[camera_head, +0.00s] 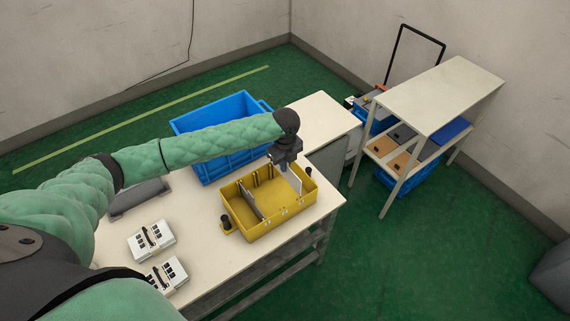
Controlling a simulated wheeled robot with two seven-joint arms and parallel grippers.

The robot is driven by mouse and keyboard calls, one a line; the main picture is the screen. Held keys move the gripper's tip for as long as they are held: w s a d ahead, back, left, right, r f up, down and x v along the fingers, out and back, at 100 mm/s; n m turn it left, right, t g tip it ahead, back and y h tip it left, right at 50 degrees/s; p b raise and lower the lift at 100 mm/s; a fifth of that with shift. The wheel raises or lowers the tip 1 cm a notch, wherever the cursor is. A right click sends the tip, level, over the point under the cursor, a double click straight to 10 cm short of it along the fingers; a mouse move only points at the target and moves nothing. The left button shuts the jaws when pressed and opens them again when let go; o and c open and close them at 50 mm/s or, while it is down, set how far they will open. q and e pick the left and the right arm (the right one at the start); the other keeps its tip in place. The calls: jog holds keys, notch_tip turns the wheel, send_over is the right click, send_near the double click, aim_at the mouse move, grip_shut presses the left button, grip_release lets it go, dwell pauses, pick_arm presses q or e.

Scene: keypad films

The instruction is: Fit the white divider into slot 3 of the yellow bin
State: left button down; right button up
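The yellow bin (268,228) stands on the pale table near its right edge. My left gripper (290,167) points down over the right part of the bin and looks shut on the top edge of the white divider (294,182). The divider is upright, with its lower part inside the bin; I cannot tell whether it is seated or which slot number it is at. Another thin pale grey panel (251,202) stands inside the left part of the bin. My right gripper is not in view.
A blue crate (195,165) stands behind the bin. Two white keypad-like units (151,240) and a grey object (140,197) lie on the table to the left. A shelf rack (440,90) stands at right.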

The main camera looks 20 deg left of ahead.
pick_arm(q)
jog(key=shift+p, duration=0.35)
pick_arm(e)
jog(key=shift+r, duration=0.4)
